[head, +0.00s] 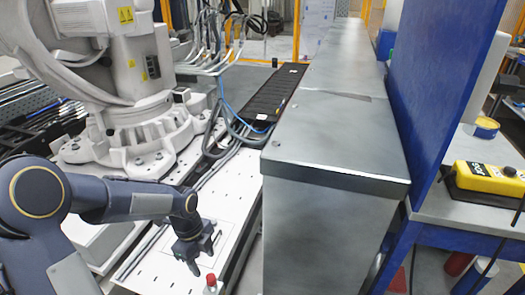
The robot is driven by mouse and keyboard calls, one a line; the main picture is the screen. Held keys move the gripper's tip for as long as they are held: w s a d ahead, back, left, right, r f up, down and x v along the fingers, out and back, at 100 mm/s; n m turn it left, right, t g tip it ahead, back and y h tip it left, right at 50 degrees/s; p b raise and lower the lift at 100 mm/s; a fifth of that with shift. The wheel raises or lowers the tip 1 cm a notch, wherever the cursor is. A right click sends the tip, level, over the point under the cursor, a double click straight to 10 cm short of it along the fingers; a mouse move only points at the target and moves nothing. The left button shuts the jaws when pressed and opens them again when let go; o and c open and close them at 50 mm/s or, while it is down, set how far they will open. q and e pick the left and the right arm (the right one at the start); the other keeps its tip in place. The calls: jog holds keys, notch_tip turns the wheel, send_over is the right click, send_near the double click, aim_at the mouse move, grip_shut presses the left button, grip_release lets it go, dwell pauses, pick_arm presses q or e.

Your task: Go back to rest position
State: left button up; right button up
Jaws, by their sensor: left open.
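My left arm comes in from the left, and its dark gripper (203,262) hangs over the white perforated plate (160,264). The gripper is open, with nothing seen between its fingers. A small red-topped object (211,281) stands just below and right of it, apart or touching I cannot tell. My right gripper is not in view.
A large white industrial robot (120,100) stands on a bolted base behind my left arm. A long grey metal cabinet (335,125) runs away down the middle, beside a blue panel (435,80). A yellow device (490,178) lies on the right bench. Cables and a black cable tray (277,95) lie between.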

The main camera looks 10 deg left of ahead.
pick_arm(q)
jog(key=s+d+r+n+t+h, duration=0.1)
jog(key=s+d+r+n+t, duration=0.2)
jog(key=s+r+n, duration=0.6)
jog(key=s+d+r+n+t+h, duration=0.1)
jog(key=s+d+r+n+t, duration=0.3)
jog(key=s+n, duration=0.6)
notch_tip(320, 180, up, 23)
jog(key=w+a+n+g+p, duration=0.1)
jog(key=n+p, duration=0.1)
jog(key=p, duration=2)
jog(key=shift+w+a+n, duration=0.2)
jog(key=shift+w+n, duration=0.1)
jog(key=shift+w, duration=0.1)
